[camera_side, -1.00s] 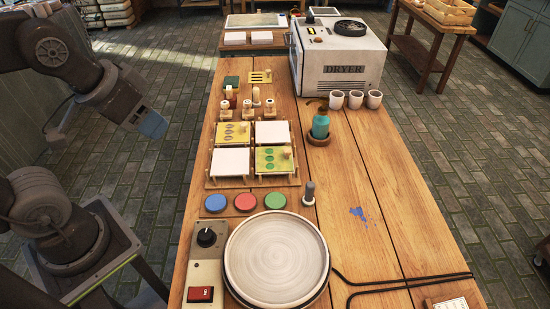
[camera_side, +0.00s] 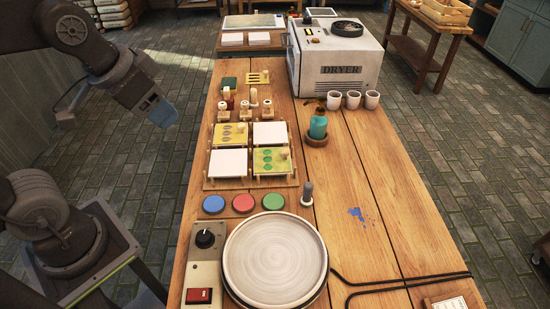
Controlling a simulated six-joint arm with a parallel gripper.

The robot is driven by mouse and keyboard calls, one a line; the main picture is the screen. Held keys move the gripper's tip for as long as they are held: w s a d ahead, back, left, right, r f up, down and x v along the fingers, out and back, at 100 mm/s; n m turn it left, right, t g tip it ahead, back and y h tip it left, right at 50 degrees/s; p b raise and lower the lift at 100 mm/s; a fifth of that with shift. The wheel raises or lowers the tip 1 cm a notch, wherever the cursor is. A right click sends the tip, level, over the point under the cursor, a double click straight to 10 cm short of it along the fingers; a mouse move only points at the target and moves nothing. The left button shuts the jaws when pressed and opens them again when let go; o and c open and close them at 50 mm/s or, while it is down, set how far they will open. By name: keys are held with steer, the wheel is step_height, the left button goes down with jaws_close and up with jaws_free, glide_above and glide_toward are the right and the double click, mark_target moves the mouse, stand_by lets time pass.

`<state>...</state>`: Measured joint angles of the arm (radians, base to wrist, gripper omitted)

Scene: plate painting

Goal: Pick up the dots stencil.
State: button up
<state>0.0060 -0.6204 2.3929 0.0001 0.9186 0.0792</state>
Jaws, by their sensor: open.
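Two yellow stencils with cut-outs lie in the wooden rack (camera_side: 210,183). One stencil (camera_side: 243,129) is at the back left, with a row of greyish round or oval holes. The other stencil (camera_side: 283,153) is at the front right, with green round or oval holes and a small wooden knob. The holes are too small to tell for sure which is the dots stencil. My gripper (camera_side: 163,113), with blue jaws, is open and empty. It hangs in the air left of the table, well apart from the rack.
White panels (camera_side: 229,162) fill the rack's other places. Three paint discs (camera_side: 243,202) and a turntable plate (camera_side: 274,260) are in front. The dryer (camera_side: 337,65) stands at the back right.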

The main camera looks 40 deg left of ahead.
steer(key=w+d+m+g, duration=0.15)
steer(key=w+m, duration=0.25)
steer(key=w, duration=0.9)
steer(key=m+g, duration=0.4)
steer(key=m, duration=0.2)
glide_above(286, 151)
step_height(286, 151, down, 16)
steer(key=shift+m, duration=0.3)
steer(key=f, duration=0.8)
steer(key=shift+w+d+f, duration=0.2)
steer(key=shift+d+f, duration=0.05)
steer(key=shift+f, duration=0.05)
steer(key=shift+s+a+f, duration=0.1)
steer(key=shift+a+f, duration=0.05)
steer(key=shift+f, duration=1.35)
steer(key=shift+s+a+f, duration=0.1)
steer(key=shift+a+f, duration=0.05)
steer(key=shift+f, duration=1.35)
steer(key=c, duration=1)
